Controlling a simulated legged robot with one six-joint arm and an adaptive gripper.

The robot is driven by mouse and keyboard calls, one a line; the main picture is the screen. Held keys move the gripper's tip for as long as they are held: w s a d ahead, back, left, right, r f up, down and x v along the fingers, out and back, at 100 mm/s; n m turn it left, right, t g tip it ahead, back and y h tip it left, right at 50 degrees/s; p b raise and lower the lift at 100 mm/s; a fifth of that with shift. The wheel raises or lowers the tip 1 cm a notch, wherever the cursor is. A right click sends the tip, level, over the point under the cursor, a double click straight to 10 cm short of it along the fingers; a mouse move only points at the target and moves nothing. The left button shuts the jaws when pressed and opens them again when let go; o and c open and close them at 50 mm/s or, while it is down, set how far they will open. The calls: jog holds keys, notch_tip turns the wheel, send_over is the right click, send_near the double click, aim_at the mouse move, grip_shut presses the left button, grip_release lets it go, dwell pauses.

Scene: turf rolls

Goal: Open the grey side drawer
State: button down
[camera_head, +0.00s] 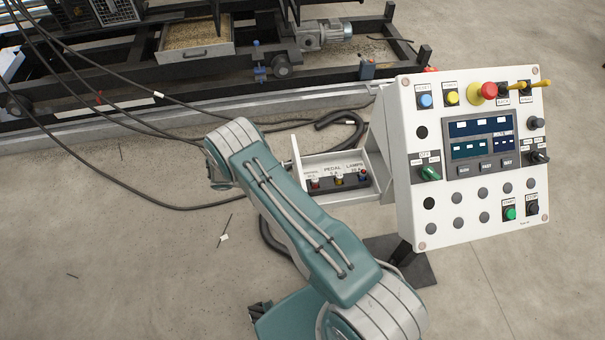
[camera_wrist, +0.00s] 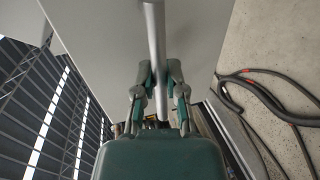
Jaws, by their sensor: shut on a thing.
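The grey side drawer (camera_head: 345,197) stands pulled out from the left side of the white control console (camera_head: 415,225) in the head view. Its inside shows, with several small coloured parts and labels such as PEDAL and LAMPS. In the wrist view a smooth grey panel (camera_wrist: 100,35) fills the top, with a straight metal handle bar (camera_wrist: 154,30) in front of it. My gripper (camera_wrist: 158,78) has its two fingers on either side of the bar and is shut on it. In the head view my arm hides the gripper and the handle.
Black cables (camera_head: 115,122) hang across the left, and a thick black hose (camera_head: 350,122) lies on the floor behind the drawer. A dark machine frame (camera_head: 165,82) with a tray of grains (camera_head: 197,38) stands at the back. The concrete floor left of the drawer is mostly clear.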

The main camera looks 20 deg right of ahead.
jog(key=shift+w+a+f, duration=0.1)
jog(key=shift+a+f, duration=0.05)
jog(key=shift+a, duration=0.5)
jog(key=shift+w+a+f, duration=0.1)
jog(key=shift+a, duration=0.5)
jog(key=c, duration=0.7)
grip_release()
jog(key=shift+r, duration=0.1)
jog(key=shift+w+a, duration=0.1)
jog(key=v, duration=1.2)
jog(key=shift+w, duration=0.1)
